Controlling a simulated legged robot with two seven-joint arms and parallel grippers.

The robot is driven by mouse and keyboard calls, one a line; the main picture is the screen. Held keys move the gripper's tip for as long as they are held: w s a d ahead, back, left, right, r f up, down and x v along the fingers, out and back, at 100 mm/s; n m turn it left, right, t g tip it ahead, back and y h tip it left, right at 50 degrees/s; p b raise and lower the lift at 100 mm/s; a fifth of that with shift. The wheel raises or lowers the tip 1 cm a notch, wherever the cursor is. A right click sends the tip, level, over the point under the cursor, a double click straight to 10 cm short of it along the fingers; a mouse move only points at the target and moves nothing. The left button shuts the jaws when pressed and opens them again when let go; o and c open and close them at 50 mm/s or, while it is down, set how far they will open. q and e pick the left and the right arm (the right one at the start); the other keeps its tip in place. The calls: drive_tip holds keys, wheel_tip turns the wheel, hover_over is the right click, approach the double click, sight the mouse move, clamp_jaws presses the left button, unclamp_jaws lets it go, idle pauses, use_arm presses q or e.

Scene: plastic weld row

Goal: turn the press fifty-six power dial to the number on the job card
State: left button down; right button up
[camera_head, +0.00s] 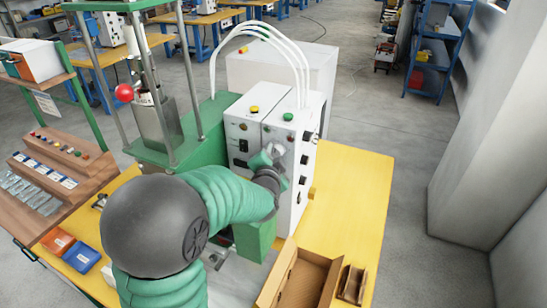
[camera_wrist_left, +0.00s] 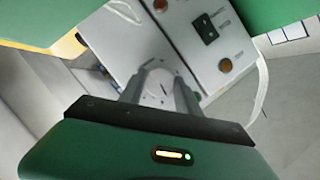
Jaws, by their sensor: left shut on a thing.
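The press (camera_head: 150,148) is green with a white control box (camera_head: 245,112) carrying buttons, switches and knobs. My left gripper (camera_head: 270,153) is at the front of this box, with its fingers against the panel. In the left wrist view the two grey fingers (camera_wrist_left: 162,92) are closed around a pale round dial (camera_wrist_left: 158,88), which I take to be the power dial. The fingers cover much of it, and its number marks cannot be read. No press number is legible. I cannot make out which card is the job card. My right gripper is not in view.
The press stands on a yellow table (camera_head: 362,190). An open cardboard box (camera_head: 300,276) lies at its front edge. A wooden rack (camera_head: 55,165) with small parts is at the left. White hoses (camera_head: 280,40) arch above the control box.

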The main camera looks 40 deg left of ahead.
use_arm(q)
drive_tip(key=shift+d+f+m+y, duration=0.1)
drive_tip(key=shift+m+y, duration=0.4)
drive_tip(key=shift+m, duration=0.4)
idle(2.0)
drive_tip(key=c, duration=1.2)
unclamp_jaws()
drive_tip(key=shift+c, duration=0.2)
drive_tip(key=o, duration=0.4)
drive_tip(key=shift+w+f, duration=0.1)
drive_tip(key=shift+w, duration=0.1)
drive_tip(key=shift+c, duration=0.2)
drive_tip(key=shift+s, duration=0.1)
